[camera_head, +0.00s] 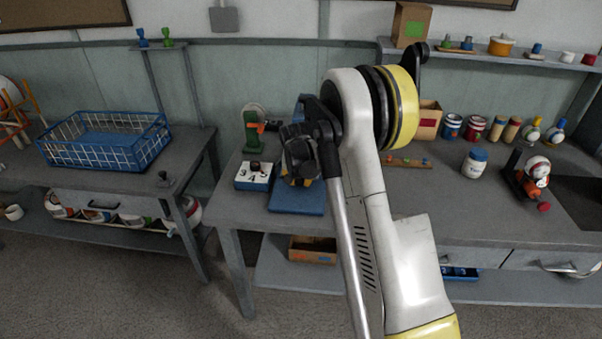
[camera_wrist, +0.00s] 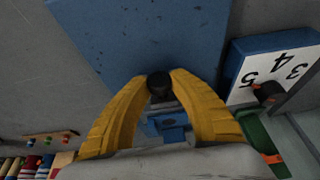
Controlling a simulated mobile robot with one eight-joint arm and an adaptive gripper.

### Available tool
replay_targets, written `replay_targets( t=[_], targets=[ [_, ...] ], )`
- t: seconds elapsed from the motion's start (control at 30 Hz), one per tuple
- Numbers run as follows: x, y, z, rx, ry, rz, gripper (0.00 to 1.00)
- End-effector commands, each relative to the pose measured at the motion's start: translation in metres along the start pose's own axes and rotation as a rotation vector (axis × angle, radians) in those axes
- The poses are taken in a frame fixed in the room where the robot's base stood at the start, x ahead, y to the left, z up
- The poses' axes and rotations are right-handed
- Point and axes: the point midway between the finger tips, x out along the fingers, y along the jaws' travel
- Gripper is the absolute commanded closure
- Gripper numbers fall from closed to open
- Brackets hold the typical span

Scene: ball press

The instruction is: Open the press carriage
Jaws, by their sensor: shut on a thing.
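The blue press stands on the grey table, largely behind my arm in the head view, where its base plate (camera_head: 296,200) shows. In the wrist view its flat blue plate (camera_wrist: 140,35) fills the top, and more blue press parts (camera_wrist: 172,130) show between the fingers. My gripper (camera_wrist: 161,80) has its two yellow fingers closed around a small black knob (camera_wrist: 159,86) at the press. I cannot tell how far the carriage is open.
A blue box with a numbered white face (camera_head: 253,176) stands close left of the press, with a green stand (camera_head: 251,136) behind it. A small board with coloured pegs (camera_head: 408,162) and several jars (camera_head: 474,127) are to the right. A blue wire basket (camera_head: 106,141) is on the left table.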

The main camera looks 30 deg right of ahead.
Motion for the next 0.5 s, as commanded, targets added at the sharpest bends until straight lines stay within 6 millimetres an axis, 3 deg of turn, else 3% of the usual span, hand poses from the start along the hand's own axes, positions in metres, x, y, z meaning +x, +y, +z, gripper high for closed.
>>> replay_targets(
  t=[0.1,0.23,0.37,0.5],
  targets=[
    [-0.014,-0.001,0.035,-0.003,0.0,-0.001,1.0],
    [-0.026,-0.001,0.065,-0.002,0.0,-0.002,1.0],
    [-0.034,0.0,0.082,-0.001,0.0,-0.002,1.0],
    [-0.036,0.0,0.088,0.0,0.0,-0.001,1.0]
  ],
)
